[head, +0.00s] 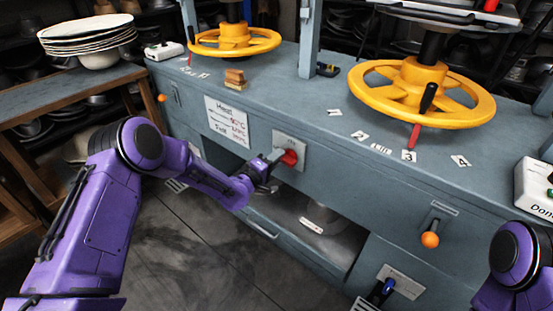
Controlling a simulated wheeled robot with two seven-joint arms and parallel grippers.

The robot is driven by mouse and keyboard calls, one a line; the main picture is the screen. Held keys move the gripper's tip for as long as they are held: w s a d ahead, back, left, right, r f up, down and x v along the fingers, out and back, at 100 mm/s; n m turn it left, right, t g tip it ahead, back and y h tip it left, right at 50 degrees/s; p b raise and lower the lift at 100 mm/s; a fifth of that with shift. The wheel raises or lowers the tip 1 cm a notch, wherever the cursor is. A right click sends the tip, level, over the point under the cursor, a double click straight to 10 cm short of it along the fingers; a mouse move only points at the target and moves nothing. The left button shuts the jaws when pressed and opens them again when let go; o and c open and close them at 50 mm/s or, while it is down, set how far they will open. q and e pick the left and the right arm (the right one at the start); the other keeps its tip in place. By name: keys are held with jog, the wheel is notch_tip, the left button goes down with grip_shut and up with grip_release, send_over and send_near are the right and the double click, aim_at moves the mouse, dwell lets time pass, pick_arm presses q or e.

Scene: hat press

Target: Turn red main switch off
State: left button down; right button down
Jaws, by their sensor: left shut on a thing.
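The red main switch (289,158) is a red knob on a light square plate (301,149) on the front of the blue-grey press bench. My left gripper (275,159) reaches in from the left and is shut on the red switch. Its fingers cover the left part of the knob, so the exact position the switch is turned to cannot be told.
Two yellow handwheels (424,92) stand on the bench top. A paper sign (227,121) is left of the switch. An open compartment (312,222) lies below it. An orange knob (430,239) and a blue-black switch (382,291) are at right. A wooden table (72,93) stands at left.

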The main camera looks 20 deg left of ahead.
pick_arm(q)
jog(key=shift+w+n, duration=0.1)
jog(key=shift+n, duration=0.7)
jog(key=c, duration=1)
grip_release()
jog(key=shift+r, duration=0.1)
jog(key=v, duration=1)
jog(key=shift+f, duration=0.2)
jog(key=shift+a, duration=0.1)
